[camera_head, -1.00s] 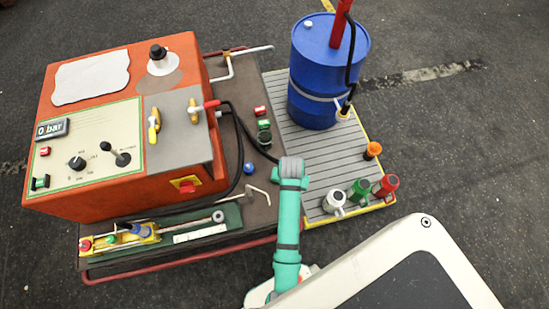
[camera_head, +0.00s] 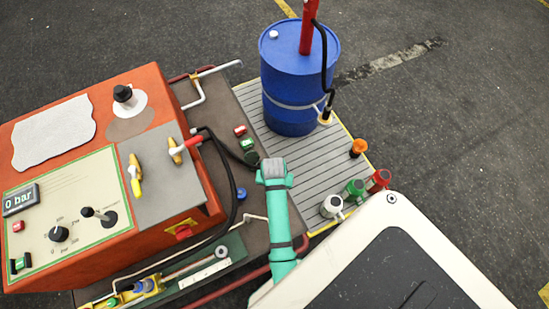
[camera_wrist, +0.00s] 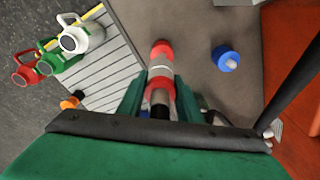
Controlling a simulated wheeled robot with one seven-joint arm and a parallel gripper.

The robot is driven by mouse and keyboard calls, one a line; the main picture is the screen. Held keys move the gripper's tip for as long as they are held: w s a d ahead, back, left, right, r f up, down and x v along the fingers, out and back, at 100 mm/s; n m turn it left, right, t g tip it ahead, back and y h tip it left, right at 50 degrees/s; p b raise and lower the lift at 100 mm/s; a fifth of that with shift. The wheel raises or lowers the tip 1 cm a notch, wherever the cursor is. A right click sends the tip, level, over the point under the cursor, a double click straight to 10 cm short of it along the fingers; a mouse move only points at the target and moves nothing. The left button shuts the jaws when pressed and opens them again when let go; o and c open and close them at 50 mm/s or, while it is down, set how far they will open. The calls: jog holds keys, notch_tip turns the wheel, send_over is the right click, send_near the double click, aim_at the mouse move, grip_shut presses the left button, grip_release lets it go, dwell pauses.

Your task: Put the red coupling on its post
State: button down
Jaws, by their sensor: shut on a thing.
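In the wrist view, the two green fingers of my gripper (camera_wrist: 160,85) are closed on the sides of a red piece with a pale grey band (camera_wrist: 161,52), which looks like the red coupling. Its lower end is black. It is held above the brown deck, but I cannot tell how high. In the head view my arm (camera_head: 278,215) reaches over the deck, and its end hides the fingers and the coupling. I cannot make out the coupling's post in either view.
A blue capped piece (camera_wrist: 226,58) stands on the deck beside my gripper. The orange control machine (camera_head: 110,180) is left, with a black hose near my arm. A blue drum (camera_head: 300,80) and white, green and red jugs stand on the grey slatted platform (camera_head: 290,165).

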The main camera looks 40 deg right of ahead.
jog(key=shift+a+f, duration=0.2)
jog(key=shift+f, duration=0.65)
jog(key=shift+d+f, duration=0.15)
jog(key=shift+f, duration=1)
jog(key=shift+f, duration=0.65)
jog(key=c, duration=1.5)
grip_release()
jog(key=shift+c, duration=0.2)
jog(key=shift+r, duration=0.1)
jog(key=shift+s+a+r, duration=0.15)
jog(key=shift+a+r, duration=0.05)
jog(key=shift+r, duration=1.6)
jog(key=shift+s+a+r, duration=0.2)
jog(key=shift+r, duration=1.55)
jog(key=shift+s+a+r, duration=0.15)
jog(key=shift+a+r, duration=0.05)
jog(key=shift+r, duration=1.6)
